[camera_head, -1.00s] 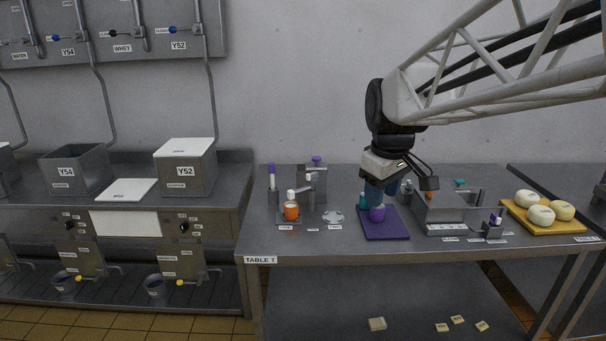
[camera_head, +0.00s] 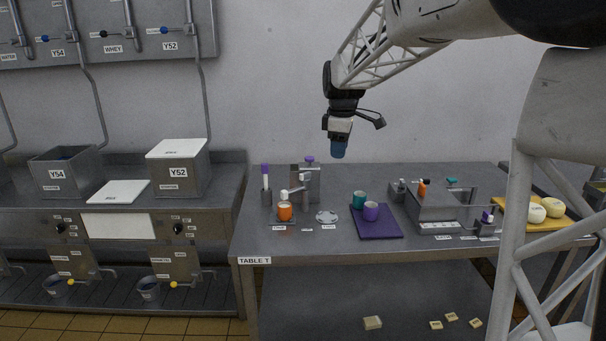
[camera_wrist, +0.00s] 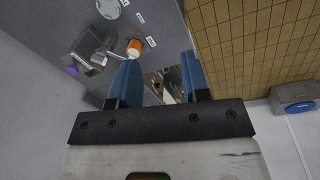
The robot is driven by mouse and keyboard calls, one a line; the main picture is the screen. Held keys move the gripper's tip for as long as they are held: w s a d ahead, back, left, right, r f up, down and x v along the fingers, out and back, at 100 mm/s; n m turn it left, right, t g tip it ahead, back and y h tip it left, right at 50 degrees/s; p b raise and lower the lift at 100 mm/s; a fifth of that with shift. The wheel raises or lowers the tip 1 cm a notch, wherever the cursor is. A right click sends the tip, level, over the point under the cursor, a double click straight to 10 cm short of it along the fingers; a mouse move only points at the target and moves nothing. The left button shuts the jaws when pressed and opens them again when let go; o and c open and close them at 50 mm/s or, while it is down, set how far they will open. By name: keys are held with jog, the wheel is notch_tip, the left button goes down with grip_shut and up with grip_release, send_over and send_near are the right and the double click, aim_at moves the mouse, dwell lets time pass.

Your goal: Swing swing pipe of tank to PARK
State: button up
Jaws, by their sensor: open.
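A steel box that may be the tank (camera_head: 437,210) stands on the right half of the table. A thin bent pipe-like part (camera_head: 463,188) rises at its right side; I cannot tell for sure that it is the swing pipe. Small labels (camera_head: 444,238) lie in front of the box, too small to read, so I cannot pick out PARK. My gripper (camera_head: 338,152) hangs in the air above the back of the table, left of the box and apart from everything. In the wrist view its blue fingers (camera_wrist: 158,78) are spread and empty.
A purple mat (camera_head: 378,228) carries a teal cup (camera_head: 359,199) and a purple cup (camera_head: 371,211). An orange cup (camera_head: 285,211) stands by a steel dispenser (camera_head: 311,181). A yellow board (camera_head: 563,222) holds pale cheeses. Lidded vat Y52 (camera_head: 178,170) is on the left counter.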

jog(key=w+a+f+n, duration=0.2)
jog(key=w+n, duration=0.1)
jog(key=w, duration=0.5)
jog(key=w+a+f+n, duration=0.1)
jog(key=w+f+n, duration=0.15)
jog(key=w, duration=0.45)
jog(key=n+g, duration=0.1)
jog(key=n, duration=0.4)
send_over(305, 173)
notch_tip(305, 173, down, 9)
jog(key=shift+s+d+r, duration=0.15)
jog(key=shift+r, duration=0.05)
jog(key=shift+f, duration=0.15)
jog(key=shift+f, duration=0.15)
jog(key=shift+f, duration=3.75)
grip_shut()
